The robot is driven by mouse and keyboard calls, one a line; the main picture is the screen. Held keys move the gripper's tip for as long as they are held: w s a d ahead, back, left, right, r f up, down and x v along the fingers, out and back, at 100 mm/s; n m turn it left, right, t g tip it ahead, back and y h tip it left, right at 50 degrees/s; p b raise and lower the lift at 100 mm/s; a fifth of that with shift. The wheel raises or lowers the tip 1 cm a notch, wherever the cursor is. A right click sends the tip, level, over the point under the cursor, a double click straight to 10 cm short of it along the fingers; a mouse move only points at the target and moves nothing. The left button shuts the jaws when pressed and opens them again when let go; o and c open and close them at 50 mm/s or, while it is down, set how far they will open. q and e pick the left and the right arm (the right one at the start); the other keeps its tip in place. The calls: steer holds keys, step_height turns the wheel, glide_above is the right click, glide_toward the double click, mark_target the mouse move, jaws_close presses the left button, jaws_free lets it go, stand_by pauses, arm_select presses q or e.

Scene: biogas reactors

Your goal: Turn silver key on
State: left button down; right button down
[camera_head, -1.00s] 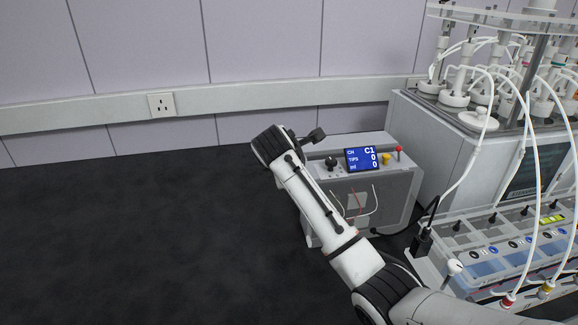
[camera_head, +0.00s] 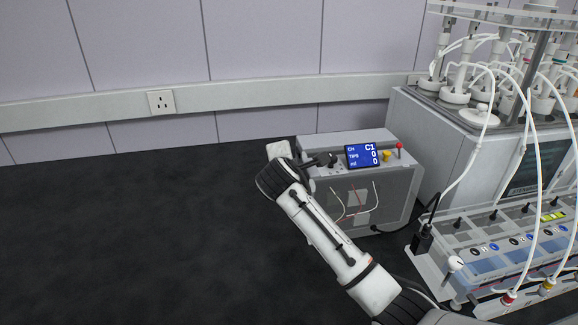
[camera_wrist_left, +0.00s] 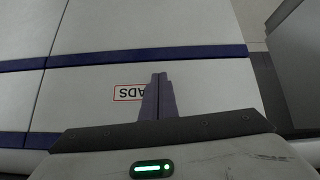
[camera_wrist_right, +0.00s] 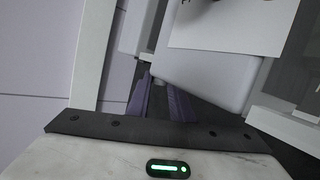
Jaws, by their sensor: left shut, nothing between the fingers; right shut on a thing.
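The grey control box (camera_head: 370,200) stands on the dark bench, with a blue display (camera_head: 362,155) reading C1 and zeros. I cannot make out a silver key in any view. My right arm reaches in from the right, its wrist (camera_head: 280,178) at the box's left end; its fingertips are hidden in the head view. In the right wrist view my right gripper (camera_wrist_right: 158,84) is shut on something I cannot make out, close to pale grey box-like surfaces. My left gripper (camera_wrist_left: 159,78) is shut and empty, seen only in the left wrist view, before a pale panelled wall.
A yellow button (camera_head: 387,157) and a red-topped lever (camera_head: 399,148) sit right of the display. The reactor unit (camera_head: 450,140) with white tubes and a rack of blue modules (camera_head: 490,258) fill the right side. The dark bench (camera_head: 120,230) at left is clear.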

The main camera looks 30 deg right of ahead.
steer(key=c, duration=1.9)
jaws_free()
steer(key=shift+o, duration=0.2)
steer(key=shift+r, duration=0.1)
